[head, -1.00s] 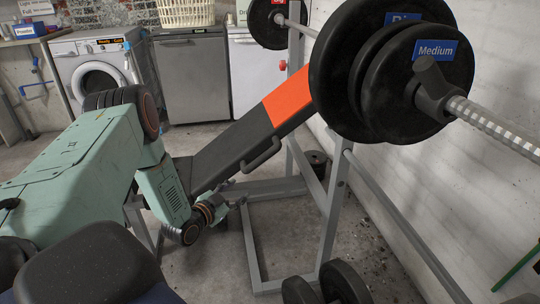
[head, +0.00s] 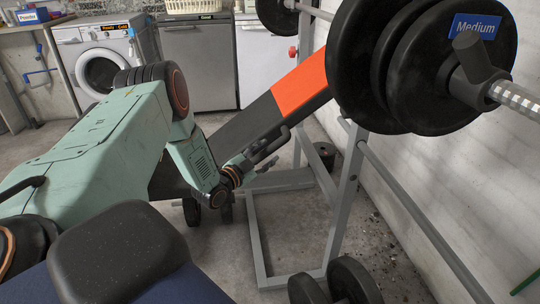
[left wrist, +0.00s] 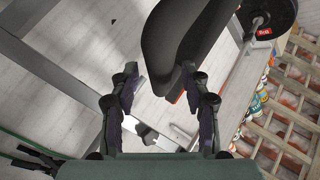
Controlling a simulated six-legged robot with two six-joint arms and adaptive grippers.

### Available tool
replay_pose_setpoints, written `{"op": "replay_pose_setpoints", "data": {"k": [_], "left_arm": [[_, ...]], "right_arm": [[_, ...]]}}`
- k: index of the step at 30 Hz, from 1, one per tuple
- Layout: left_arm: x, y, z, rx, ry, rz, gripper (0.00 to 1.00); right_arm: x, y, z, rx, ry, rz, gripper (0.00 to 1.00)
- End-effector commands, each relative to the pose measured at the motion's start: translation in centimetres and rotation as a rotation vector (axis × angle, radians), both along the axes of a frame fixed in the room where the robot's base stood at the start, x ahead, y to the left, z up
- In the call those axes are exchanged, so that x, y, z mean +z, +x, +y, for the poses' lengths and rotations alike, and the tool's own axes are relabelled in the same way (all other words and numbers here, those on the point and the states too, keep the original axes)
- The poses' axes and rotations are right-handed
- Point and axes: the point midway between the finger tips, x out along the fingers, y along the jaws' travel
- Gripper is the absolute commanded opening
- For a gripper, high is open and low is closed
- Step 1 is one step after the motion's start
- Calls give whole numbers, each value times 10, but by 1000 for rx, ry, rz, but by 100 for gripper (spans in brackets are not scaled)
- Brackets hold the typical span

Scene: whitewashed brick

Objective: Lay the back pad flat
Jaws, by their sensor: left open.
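The back pad (head: 299,86) is tilted in the head view, dark with an orange band toward its upper right end, which passes behind the barbell plates. A dark handle (head: 272,147) sticks out along its near side edge. My left gripper (head: 262,170) is just below the handle, by the pad's lower side. In the left wrist view, its two fingers (left wrist: 162,88) are apart, with a dark curved part (left wrist: 160,45) beyond and between them; I cannot tell whether it is pad or handle. No hold on it shows. My arm hides the pad's lower end. My right gripper is not in view.
A loaded barbell (head: 450,70) rests high at the right, close over the pad's upper end. A grey steel frame (head: 343,205) stands below it. Black weights (head: 345,283) lie on the floor in front. A washing machine (head: 105,60) stands behind. A white brick wall is at right.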

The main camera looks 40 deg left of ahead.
Motion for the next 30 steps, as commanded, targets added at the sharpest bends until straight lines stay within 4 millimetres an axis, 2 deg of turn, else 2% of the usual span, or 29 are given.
{"op": "replay_pose_setpoints", "data": {"k": [6,16,30], "left_arm": [[-1,22,1,-3,1,0,47],[0,26,2,-2,0,1,46],[0,25,2,-3,0,1,6]], "right_arm": [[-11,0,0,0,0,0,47],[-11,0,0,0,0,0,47],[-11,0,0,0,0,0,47]]}}
